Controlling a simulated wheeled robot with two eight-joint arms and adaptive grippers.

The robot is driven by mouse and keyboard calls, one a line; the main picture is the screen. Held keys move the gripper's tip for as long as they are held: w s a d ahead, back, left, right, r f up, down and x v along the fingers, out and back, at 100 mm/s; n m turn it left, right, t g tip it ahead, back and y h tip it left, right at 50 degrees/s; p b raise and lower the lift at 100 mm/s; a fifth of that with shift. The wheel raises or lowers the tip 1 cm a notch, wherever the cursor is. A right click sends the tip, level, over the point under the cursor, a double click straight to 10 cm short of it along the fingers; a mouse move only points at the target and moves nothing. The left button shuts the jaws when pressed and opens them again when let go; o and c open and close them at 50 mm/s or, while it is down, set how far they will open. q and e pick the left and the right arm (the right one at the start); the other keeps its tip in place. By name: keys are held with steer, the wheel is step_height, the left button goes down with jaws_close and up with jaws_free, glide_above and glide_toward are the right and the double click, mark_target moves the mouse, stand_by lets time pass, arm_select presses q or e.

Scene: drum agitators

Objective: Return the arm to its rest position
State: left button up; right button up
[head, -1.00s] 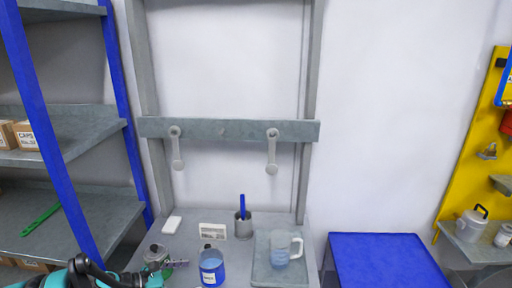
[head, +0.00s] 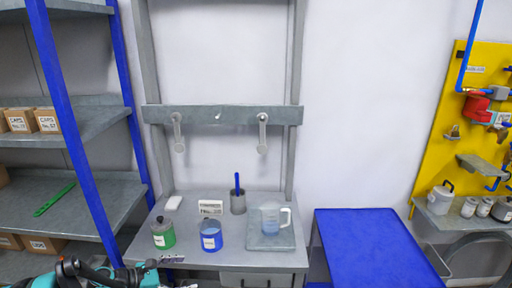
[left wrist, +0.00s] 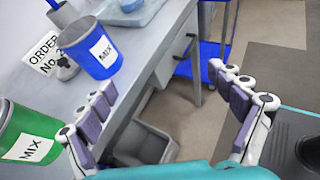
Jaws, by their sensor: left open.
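My left arm, teal and black, comes in at the bottom left of the head view. Its gripper (head: 172,259) is at the table's front left edge, in front of the green can (head: 163,239). In the left wrist view the gripper (left wrist: 163,78) has its purple-padded fingers spread with nothing between them. The green can (left wrist: 22,125) and the blue can (left wrist: 100,48), both labelled MIX, stand beyond the left finger. The right gripper is not in view.
The grey table (head: 205,259) also holds a grey cup (head: 238,203) with a blue stick, an order card (head: 210,207), and a jug (head: 270,217) on a plate. Two grey cranks hang on the rail (head: 222,116). A blue cabinet (head: 370,250) stands to the right.

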arm_select(q)
steer(key=s+d+r+m+g+y, duration=0.2)
steer(key=s+d+r+m+y, duration=0.35)
steer(key=s+m, duration=0.5)
steer(key=s+r+m+t+y, duration=0.1)
steer(key=s+m+y, duration=0.4)
steer(key=s+m, duration=0.6)
steer(key=shift+a+m+t, duration=0.35)
steer(key=shift+m+t, duration=0.15)
steer(key=shift+m, duration=0.65)
